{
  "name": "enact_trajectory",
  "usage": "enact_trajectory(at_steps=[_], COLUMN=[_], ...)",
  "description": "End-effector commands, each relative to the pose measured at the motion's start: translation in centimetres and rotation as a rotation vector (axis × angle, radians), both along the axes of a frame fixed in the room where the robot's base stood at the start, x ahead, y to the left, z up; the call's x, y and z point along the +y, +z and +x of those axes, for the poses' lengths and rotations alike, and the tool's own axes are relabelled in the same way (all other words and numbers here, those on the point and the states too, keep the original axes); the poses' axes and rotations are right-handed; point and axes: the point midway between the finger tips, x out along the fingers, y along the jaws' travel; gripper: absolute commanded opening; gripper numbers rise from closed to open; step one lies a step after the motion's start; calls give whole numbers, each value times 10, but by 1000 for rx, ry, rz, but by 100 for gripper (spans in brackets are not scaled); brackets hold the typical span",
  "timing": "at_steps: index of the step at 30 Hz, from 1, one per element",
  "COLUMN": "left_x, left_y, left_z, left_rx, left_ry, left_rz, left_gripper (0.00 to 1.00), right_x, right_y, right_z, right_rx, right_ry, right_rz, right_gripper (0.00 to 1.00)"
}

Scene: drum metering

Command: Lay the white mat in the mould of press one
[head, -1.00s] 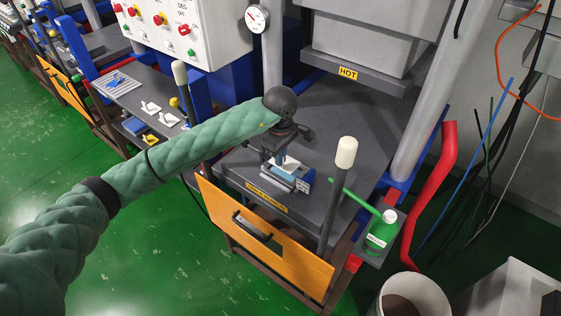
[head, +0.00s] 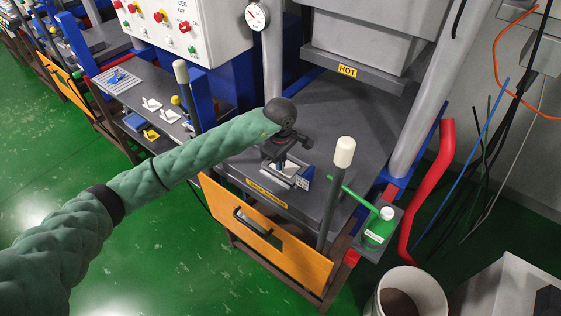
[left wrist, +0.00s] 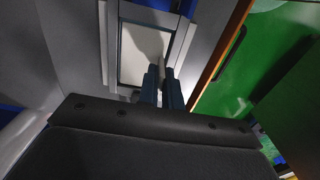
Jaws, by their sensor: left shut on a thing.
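My left gripper (head: 280,165) is low over the front of the press table and shut on the white mat (head: 291,168), at the mat's near edge. In the left wrist view the white mat (left wrist: 137,65) appears as a pale rectangle inside a dark-edged grey frame, the mould (left wrist: 112,45). The fingertips (left wrist: 162,76) are at its lower right. In the head view the gripper partly hides the mat and mould. I cannot tell whether the mat lies flat on the mould's floor or just above it. My right gripper is not in view.
The HOT upper platen (head: 350,72) hangs behind the table. A post with a white knob (head: 344,152) and a green bottle (head: 379,227) stand right of the mould. A side bench (head: 130,85) at left carries other white pieces. An orange panel (head: 265,240) covers the front.

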Motion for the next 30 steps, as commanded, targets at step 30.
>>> enact_trajectory(at_steps=[30], left_x=[0], left_y=[33], left_z=[1], left_rx=[-3], left_ry=[0], left_rz=[0], left_gripper=[28], right_x=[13], right_y=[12], right_z=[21], right_rx=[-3], right_ry=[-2], right_rz=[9], right_gripper=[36])
